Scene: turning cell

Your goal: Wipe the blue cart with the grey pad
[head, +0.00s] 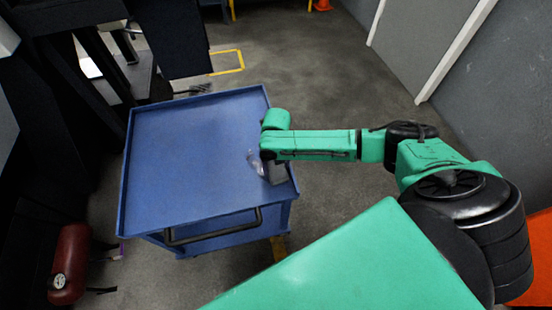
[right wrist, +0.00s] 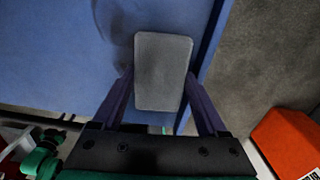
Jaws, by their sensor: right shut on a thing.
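The blue cart (head: 190,150) stands left of centre in the head view, with a flat rimmed top and a dark handle on its near side. My right gripper (head: 270,168) is over the right part of the cart top, near its right rim. It is shut on the grey pad (right wrist: 162,72), which shows between both fingers in the right wrist view; contact with the top cannot be told for sure. A pale smudge (head: 255,161) lies on the top beside the gripper; dark smears (right wrist: 118,30) show left of the pad. My left gripper is out of view.
The cart's dark handle (head: 215,228) sticks out at the near side. A red tank (head: 70,262) with a gauge stands at the lower left. Dark machinery is at the left. An orange object (head: 530,255) is at the right edge.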

